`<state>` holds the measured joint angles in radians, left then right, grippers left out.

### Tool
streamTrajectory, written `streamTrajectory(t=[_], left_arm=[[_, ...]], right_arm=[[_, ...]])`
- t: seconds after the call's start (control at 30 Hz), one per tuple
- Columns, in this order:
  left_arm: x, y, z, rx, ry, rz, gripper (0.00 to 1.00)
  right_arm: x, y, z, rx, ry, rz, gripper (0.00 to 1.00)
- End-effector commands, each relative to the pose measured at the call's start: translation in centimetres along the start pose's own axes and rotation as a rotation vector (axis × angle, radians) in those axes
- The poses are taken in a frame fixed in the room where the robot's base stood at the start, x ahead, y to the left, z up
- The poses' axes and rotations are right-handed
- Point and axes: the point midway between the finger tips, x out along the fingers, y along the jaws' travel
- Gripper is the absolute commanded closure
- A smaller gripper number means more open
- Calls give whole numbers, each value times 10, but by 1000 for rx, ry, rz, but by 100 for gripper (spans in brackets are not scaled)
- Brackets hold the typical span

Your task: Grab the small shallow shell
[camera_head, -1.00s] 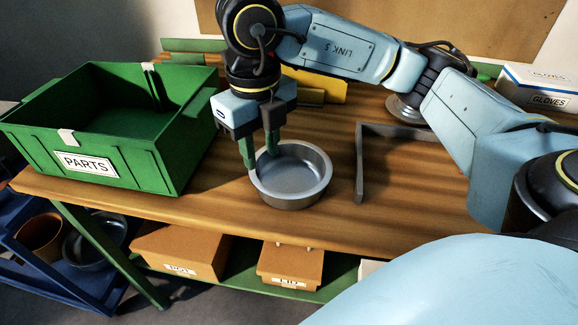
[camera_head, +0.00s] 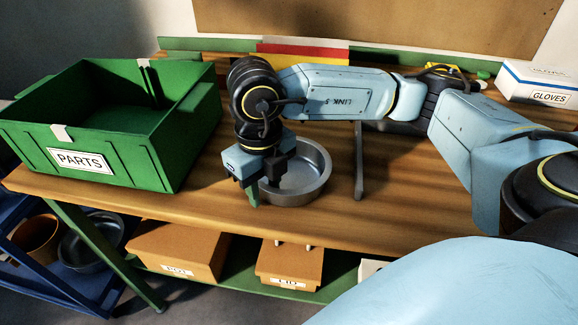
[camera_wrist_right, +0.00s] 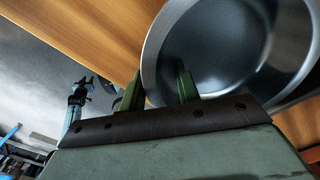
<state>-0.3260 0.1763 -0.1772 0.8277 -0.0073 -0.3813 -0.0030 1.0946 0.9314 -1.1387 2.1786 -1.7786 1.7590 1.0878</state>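The shallow grey metal shell (camera_head: 308,172), a round open pan, stands upright on the wooden bench. It also shows in the right wrist view (camera_wrist_right: 215,50). My right gripper (camera_head: 264,194) points down at the shell's near left rim. In the right wrist view its green fingers (camera_wrist_right: 158,88) are apart, one outside the rim and one over the inside, with the rim between them. Contact cannot be told. In the head view one finger is mostly hidden. A small blue and black arm end (camera_wrist_right: 77,98), seemingly my left gripper, hangs off the bench; its fingers are too small to judge.
A green PARTS bin (camera_head: 105,125) stands to the left. A grey bracket (camera_head: 359,165) is right of the shell. A GLOVES box (camera_head: 540,85) is at the back right. A blue cart (camera_head: 60,285) at lower left holds an orange pot (camera_head: 36,238) and a dark pan (camera_head: 90,243).

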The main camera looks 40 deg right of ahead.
Motion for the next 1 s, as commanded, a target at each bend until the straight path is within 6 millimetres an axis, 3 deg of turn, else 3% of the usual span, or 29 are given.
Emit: streamTrajectory(t=[0.03,0.3,0.67,1.0], left_arm=[[0,0,0,0,0,0,64],[0,0,1,0,-1,0,64],[-1,0,0,1,2,1,64],[-1,2,36,15,-20,5,64]], right_arm=[[0,0,0,0,0,0,68],[0,0,0,0,0,0,100],[-7,0,0,0,0,1,100],[-72,0,1,-1,-3,1,100]])
